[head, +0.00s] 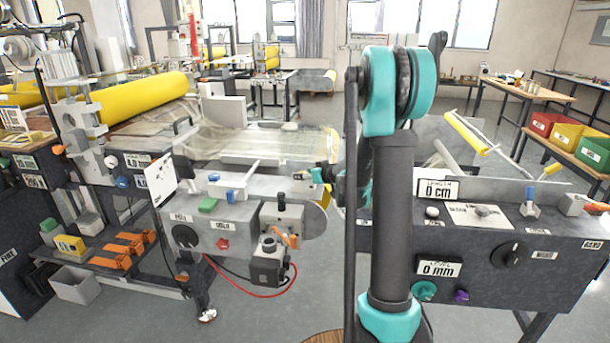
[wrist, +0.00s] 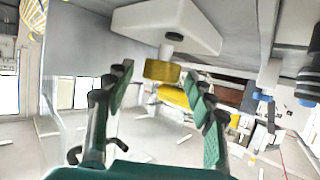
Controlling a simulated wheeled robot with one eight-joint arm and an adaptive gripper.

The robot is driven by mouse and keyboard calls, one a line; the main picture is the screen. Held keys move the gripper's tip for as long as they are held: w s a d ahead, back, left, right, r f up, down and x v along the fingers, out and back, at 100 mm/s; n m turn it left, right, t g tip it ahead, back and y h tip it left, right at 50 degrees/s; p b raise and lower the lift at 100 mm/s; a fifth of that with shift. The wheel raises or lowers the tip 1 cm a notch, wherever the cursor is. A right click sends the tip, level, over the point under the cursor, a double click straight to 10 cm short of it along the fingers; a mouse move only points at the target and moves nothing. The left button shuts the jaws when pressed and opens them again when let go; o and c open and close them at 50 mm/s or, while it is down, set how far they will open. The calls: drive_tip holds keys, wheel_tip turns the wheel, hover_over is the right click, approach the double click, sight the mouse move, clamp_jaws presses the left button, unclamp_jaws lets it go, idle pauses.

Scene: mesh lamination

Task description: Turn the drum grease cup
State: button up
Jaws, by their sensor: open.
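My gripper (head: 326,174) reaches left from my arm beside the end of the grey machine in the middle of the head view. In the wrist view its two green fingers (wrist: 157,76) are spread apart with nothing clamped between them. A small yellow block (wrist: 162,71) on a grey round stem under a pale housing shows between and beyond the fingertips. It may be the drum grease cup, but no label confirms this.
The grey machine front (head: 215,232) carries a red button, a green block and blue parts. A control console (head: 480,265) with length and level displays stands at right. A large yellow roll (head: 145,97) lies behind left.

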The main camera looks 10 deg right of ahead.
drive_tip(key=c, duration=1.2)
drive_tip(key=shift+o, duration=0.2)
drive_tip(key=shift+a+m+t+h, duration=0.2)
drive_tip(key=shift+m+t+h, duration=0.1)
drive_tip(key=shift+m+h, duration=0.3)
drive_tip(key=shift+s+a+m+t+h, duration=0.15)
drive_tip(key=shift+m+t+h, duration=0.1)
drive_tip(key=shift+m+h, duration=0.75)
drive_tip(key=shift+w+a+m+t+h, duration=0.1)
drive_tip(key=shift+m+t+h, duration=0.15)
drive_tip(key=shift+m+h, duration=0.75)
drive_tip(key=shift+a+m+h, duration=0.15)
drive_tip(key=shift+m+h, duration=0.85)
drive_tip(key=shift+h, duration=0.5)
drive_tip(key=shift+m+g+h, duration=0.4)
drive_tip(key=shift+m+h, duration=0.5)
drive_tip(key=shift+h, duration=0.1)
drive_tip(key=o, duration=1.2)
drive_tip(key=shift+c, duration=0.2)
